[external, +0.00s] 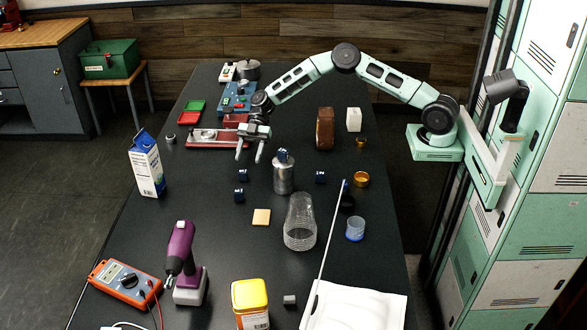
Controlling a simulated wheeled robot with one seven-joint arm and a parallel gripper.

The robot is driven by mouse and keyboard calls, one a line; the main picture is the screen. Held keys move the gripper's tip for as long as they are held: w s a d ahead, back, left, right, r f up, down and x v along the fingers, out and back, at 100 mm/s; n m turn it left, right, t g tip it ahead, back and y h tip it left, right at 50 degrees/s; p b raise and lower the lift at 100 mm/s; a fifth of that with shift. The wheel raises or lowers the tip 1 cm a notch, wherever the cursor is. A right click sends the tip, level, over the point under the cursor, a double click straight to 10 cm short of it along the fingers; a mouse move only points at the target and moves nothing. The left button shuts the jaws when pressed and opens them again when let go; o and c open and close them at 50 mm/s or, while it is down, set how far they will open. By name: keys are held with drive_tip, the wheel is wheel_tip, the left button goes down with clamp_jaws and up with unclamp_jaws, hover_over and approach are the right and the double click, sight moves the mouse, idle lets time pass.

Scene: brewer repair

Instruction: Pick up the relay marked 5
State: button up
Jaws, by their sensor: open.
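Several small dark-blue blocks could be the relays, but any number on them is too small to read. Two lie on the table below my gripper, one farther (242,175) and one nearer (240,194). A third blue block (320,177) lies right of the grey metal canister (284,177), and another blue piece (283,156) shows at the canister's top. My gripper (248,157) is open, its two fingers pointing down and apart with nothing visible between them. In the picture it is just above the farther block of the left pair; its exact height is unclear.
A red tray-like device (205,144) and a blue device (237,96) stand behind. A milk carton (146,163) is at left, a clear ribbed jar (300,225) nearer, and a brown block (325,129) farther right. A thin rod (327,243) slants up at right. The table's left middle is fairly clear.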

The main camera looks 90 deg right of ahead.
sight(243, 171)
drive_tip(key=p+x, duration=0.2)
drive_tip(key=x, duration=0.2)
drive_tip(key=shift+w+a, duration=0.2)
drive_tip(key=shift+a, duration=0.05)
drive_tip(key=shift+w+a+f, duration=0.1)
drive_tip(key=shift+a+f, duration=0.15)
drive_tip(key=shift+a, duration=0.05)
drive_tip(key=c, duration=1.1)
